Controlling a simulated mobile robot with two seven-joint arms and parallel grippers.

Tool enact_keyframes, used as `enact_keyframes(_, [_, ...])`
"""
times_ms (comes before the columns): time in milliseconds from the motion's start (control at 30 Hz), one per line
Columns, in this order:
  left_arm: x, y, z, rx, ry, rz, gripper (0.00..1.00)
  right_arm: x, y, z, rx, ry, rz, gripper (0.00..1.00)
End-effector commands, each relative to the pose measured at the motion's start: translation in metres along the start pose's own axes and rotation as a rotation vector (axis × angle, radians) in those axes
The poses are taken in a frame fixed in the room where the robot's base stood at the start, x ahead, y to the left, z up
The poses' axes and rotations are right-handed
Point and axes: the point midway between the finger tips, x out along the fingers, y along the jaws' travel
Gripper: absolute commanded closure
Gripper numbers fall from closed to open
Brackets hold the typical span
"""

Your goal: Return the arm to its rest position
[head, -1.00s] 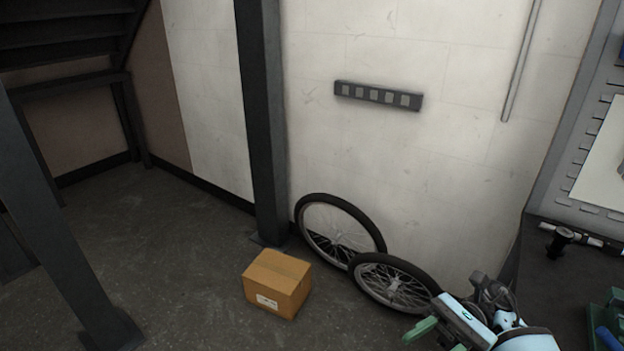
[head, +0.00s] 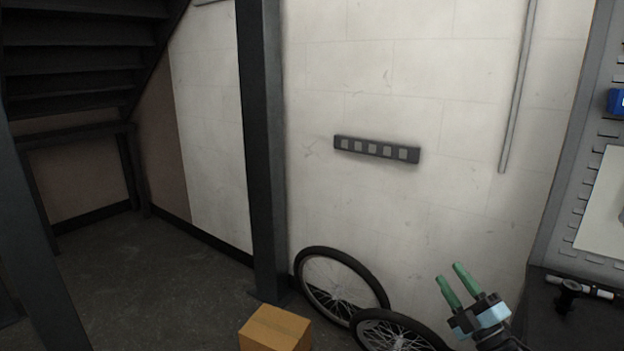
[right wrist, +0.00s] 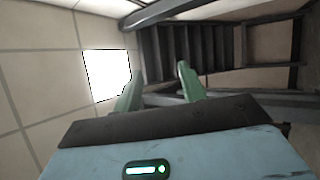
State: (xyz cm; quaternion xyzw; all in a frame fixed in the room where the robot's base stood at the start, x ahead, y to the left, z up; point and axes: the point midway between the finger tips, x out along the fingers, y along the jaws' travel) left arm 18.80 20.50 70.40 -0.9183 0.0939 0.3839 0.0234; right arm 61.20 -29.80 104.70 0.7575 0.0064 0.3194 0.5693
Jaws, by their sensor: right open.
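My right gripper (head: 454,279) is at the lower right of the head view. Its two green fingers point up and are spread apart with nothing between them. It is in front of the pale wall, to the right of the bicycle wheels. In the right wrist view the green fingers (right wrist: 158,88) are also apart and empty, with stairs and a bright ceiling panel beyond them. My left gripper does not show in either view.
Two bicycle wheels (head: 300,273) lean at the wall's foot beside a dark post (head: 262,150). A cardboard box (head: 275,329) sits on the floor. A dark workbench (head: 560,325) stands at right. Floor at left is partly clear.

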Motion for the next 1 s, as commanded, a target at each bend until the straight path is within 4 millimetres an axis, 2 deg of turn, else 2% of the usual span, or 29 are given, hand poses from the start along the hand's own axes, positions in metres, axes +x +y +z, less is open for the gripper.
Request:
enact_keyframes(100, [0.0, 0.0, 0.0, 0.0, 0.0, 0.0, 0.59, -0.005, -0.017, 0.039, 0.211, -0.216, -0.066, 0.59])
enact_keyframes(233, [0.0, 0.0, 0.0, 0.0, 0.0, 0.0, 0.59, -0.019, -0.039, 0.072, 0.428, -0.434, -0.12, 0.59])
enact_keyframes(400, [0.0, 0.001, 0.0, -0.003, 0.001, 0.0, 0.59, -0.04, -0.064, 0.097, 0.64, -0.648, -0.163, 0.59])
enact_keyframes(600, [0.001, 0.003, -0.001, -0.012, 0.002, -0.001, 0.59, -0.064, -0.088, 0.111, 0.826, -0.847, -0.196, 0.59])
enact_keyframes(700, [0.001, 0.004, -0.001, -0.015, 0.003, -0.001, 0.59, -0.08, -0.103, 0.111, 0.902, -0.93, -0.217, 0.59])
enact_keyframes(867, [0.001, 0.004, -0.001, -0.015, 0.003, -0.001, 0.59, -0.119, -0.136, 0.079, 0.924, -0.94, -0.278, 0.59])
enact_keyframes(1000, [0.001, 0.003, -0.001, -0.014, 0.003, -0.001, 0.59, -0.158, -0.161, 0.048, 0.952, -0.959, -0.334, 0.59])
